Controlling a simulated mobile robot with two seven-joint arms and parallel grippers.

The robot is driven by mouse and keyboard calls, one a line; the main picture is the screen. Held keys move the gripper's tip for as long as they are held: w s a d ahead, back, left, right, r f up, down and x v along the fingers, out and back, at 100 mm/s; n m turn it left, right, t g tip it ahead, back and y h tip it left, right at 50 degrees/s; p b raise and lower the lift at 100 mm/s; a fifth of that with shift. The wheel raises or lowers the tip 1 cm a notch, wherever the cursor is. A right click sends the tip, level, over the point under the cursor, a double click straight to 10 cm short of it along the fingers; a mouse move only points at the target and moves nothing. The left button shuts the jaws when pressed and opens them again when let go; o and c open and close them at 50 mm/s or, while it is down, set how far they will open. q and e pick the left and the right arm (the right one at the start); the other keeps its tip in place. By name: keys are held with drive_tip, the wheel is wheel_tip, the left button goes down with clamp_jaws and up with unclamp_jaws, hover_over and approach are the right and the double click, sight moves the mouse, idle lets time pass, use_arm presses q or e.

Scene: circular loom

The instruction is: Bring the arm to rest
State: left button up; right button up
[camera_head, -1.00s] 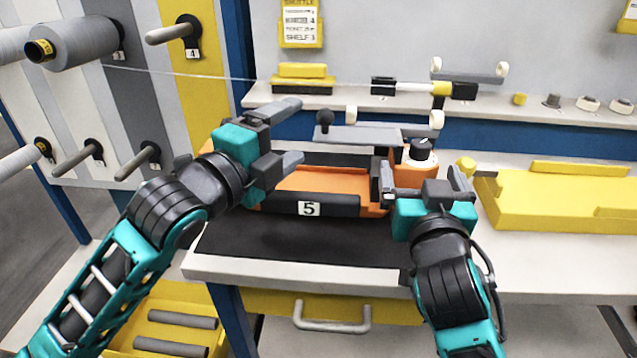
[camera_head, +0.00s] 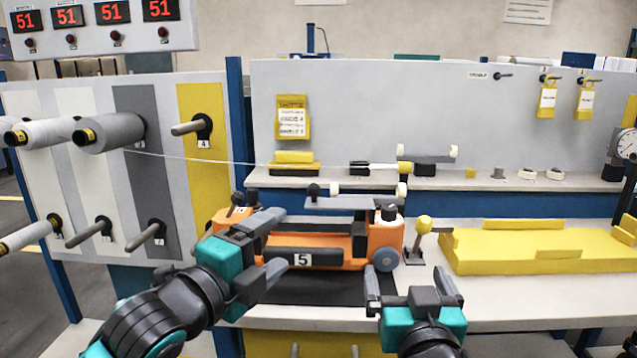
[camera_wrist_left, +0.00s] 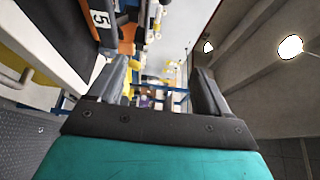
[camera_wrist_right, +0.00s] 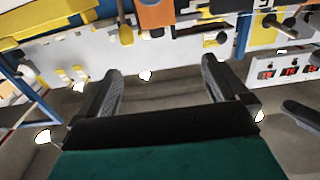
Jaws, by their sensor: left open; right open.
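My left gripper (camera_head: 268,247) is open and empty in the head view, in front of the left part of the orange shuttle unit (camera_head: 377,238) marked 5. Its two fingers also show apart in the left wrist view (camera_wrist_left: 160,80). My right gripper (camera_head: 412,285) is open and empty, in front of the unit's right end, with its fingers pointing away from me. The right wrist view also shows its fingers apart (camera_wrist_right: 162,85), with nothing between them. Part of the orange unit is hidden behind my left gripper.
A yellow tray (camera_head: 500,262) lies on the table to the right. A yellow-knobbed lever (camera_head: 424,225) stands beside the orange unit. Grey spools (camera_head: 112,133) stick out from the panel at left, and a thread runs from one to the back shelf (camera_head: 580,183). The front table edge is close to both arms.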

use_arm(q)
drive_tip(key=s+a+f+n+g+y+p, duration=0.1)
drive_tip(key=s+a+f+n+y+p, duration=0.15)
drive_tip(key=f+n, duration=0.45)
drive_tip(key=s+a+f+n+y+p, duration=0.1)
drive_tip(key=s+a+f+n+p, duration=0.2)
drive_tip(key=f+n, duration=0.35)
drive_tip(key=s+a+f+n+g+y+p, duration=0.1)
drive_tip(key=s+a+f+n+y, duration=0.1)
drive_tip(key=s+f+n, duration=0.2)
drive_tip(key=s+a+f+n+g+y+p, duration=0.1)
drive_tip(key=s+a+f+n+g+p, duration=0.1)
drive_tip(key=s+f, duration=0.8)
drive_tip(key=shift+s+a+f+n+g+y, duration=0.15)
drive_tip(key=shift+a+f+n+g+y, duration=0.2)
drive_tip(key=shift+a+n, duration=0.55)
use_arm(e)
drive_tip(key=s+d+f+n+g+y, duration=0.1)
drive_tip(key=s+d+f+g, duration=0.1)
drive_tip(key=s+f, duration=0.7)
drive_tip(key=s+d+f+n+g+y, duration=0.1)
drive_tip(key=s+d+f+n+g, duration=0.1)
drive_tip(key=s+f+g, duration=0.3)
drive_tip(key=s+d+f, duration=0.1)
drive_tip(key=s+f, duration=0.3)
drive_tip(key=f, duration=0.4)
drive_tip(key=shift+s+f+y, duration=0.3)
drive_tip(key=shift+s+f, duration=0.05)
